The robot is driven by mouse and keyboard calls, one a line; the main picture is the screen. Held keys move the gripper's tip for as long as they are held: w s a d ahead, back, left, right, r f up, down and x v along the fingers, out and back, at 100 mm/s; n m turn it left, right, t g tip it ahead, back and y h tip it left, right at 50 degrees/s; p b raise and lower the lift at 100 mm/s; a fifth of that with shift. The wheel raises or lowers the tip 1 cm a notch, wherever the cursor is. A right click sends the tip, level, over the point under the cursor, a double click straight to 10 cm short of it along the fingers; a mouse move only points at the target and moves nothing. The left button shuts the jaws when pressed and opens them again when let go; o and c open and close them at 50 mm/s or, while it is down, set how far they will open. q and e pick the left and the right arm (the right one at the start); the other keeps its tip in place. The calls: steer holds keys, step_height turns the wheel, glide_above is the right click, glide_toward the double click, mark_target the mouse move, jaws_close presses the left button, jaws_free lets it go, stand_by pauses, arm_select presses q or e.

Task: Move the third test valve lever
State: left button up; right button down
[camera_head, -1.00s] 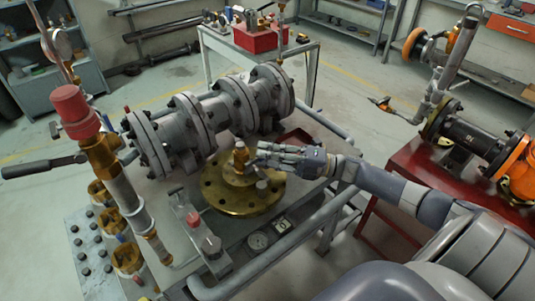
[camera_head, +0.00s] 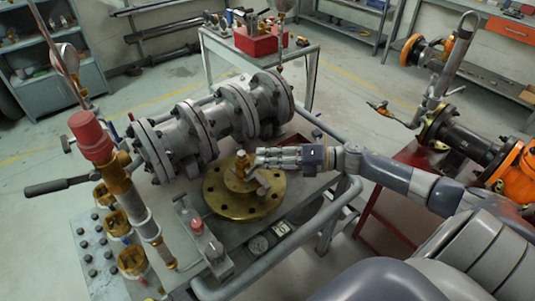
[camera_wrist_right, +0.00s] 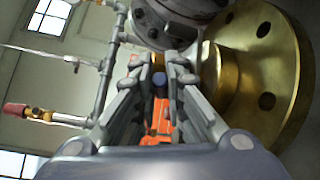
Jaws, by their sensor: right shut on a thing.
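A brass flange (camera_head: 222,199) lies flat on the bench, with a small brass valve fitting (camera_head: 241,163) upright on it. My right gripper (camera_head: 262,159) reaches in from the right, beside that fitting. Its fingers are close together on a small part, apparently the valve lever, which they mostly hide. In the right wrist view a small blue-grey round end (camera_wrist_right: 160,79) shows between the two fingers, and the brass flange (camera_wrist_right: 273,60) fills the right side. I cannot tell which lever counts as the third. My left gripper is not in view.
Large grey flanged pipework (camera_head: 210,125) stands behind the flange. At the left are a red-capped valve (camera_head: 92,135) and a long dark lever (camera_head: 60,185). A bench rail (camera_head: 325,215) runs below my right arm. An orange and black pipe assembly (camera_head: 475,140) stands at the right.

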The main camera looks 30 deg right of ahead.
steer(key=r+n+h+p, duration=0.1)
steer(key=p, duration=0.1)
steer(key=r+n+g+h+p, duration=0.1)
steer(key=shift+a+r+p, duration=0.1)
steer(key=shift+a+p, duration=0.3)
steer(key=shift+a+r+n+g+h+p, duration=0.25)
steer(key=shift+n+h+p, duration=0.35)
steer(key=shift+p, duration=0.6)
steer(key=shift+f, duration=0.1)
steer(key=c, duration=1.9)
jaws_free()
steer(key=shift+a+f, duration=0.1)
steer(key=shift+s, duration=0.1)
steer(key=v, duration=1.2)
steer(key=shift+r, duration=0.25)
steer(key=shift+a, duration=0.1)
